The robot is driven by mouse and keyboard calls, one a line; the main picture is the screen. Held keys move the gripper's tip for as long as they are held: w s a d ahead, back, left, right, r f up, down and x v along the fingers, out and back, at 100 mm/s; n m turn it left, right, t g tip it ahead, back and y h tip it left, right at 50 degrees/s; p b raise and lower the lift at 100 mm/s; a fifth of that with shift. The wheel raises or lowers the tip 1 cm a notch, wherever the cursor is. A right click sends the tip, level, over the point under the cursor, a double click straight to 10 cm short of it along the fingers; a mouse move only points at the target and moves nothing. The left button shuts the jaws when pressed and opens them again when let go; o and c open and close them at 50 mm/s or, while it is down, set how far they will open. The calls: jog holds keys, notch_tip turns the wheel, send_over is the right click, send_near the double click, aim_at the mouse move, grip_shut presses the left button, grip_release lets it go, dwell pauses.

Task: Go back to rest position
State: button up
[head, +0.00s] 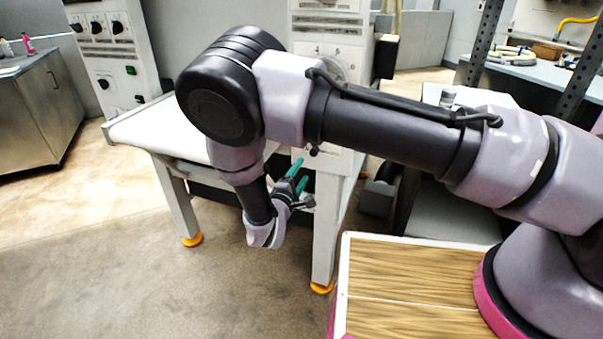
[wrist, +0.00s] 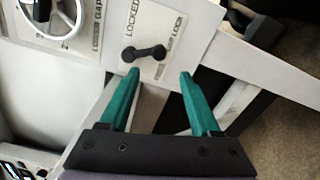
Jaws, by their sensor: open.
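My gripper (head: 297,176) hangs low at the end of my bent arm, in front of the roller sheeter (head: 160,128). In the wrist view its two teal fingers (wrist: 158,85) are apart with nothing held between them. Beyond the fingertips is a white panel with a small black handle (wrist: 144,53) beside the word LOCKED. A white handwheel (wrist: 52,18) with a "Gap" label is at the upper left of the wrist view. The fingertips look apart from the handle. My arm hides part of the sheeter in the head view.
The sheeter's white legs (head: 326,235) stand on orange feet close to my gripper. A metal cabinet (head: 45,112) is at the far left, and a bench (head: 530,72) with items is at the back right. Bare floor (head: 130,270) lies open at the front left.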

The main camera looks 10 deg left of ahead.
jog(key=w+d+r+m+g+h, duration=0.1)
jog(key=d+r+m+g+h, duration=0.2)
jog(key=d+r+m+g, duration=0.65)
jog(key=w+d+r+m+g+h, duration=0.2)
jog(key=d+r+m+g+h, duration=0.15)
jog(key=d+r, duration=1.05)
jog(key=s+d+r+m+t+y, duration=0.1)
jog(key=s+d+r+m+y, duration=0.4)
jog(key=s+r, duration=0.4)
jog(key=s+d+r+m+t+y, duration=0.1)
jog(key=s+d+r+m+y, duration=0.3)
jog(key=s+d+r+y, duration=0.3)
notch_tip(320, 180, up, 4)
jog(key=s+d, duration=0.2)
jog(key=shift+s+f+m+t, duration=0.15)
jog(key=shift+s+m+t, duration=0.15)
jog(key=shift+m, duration=0.1)
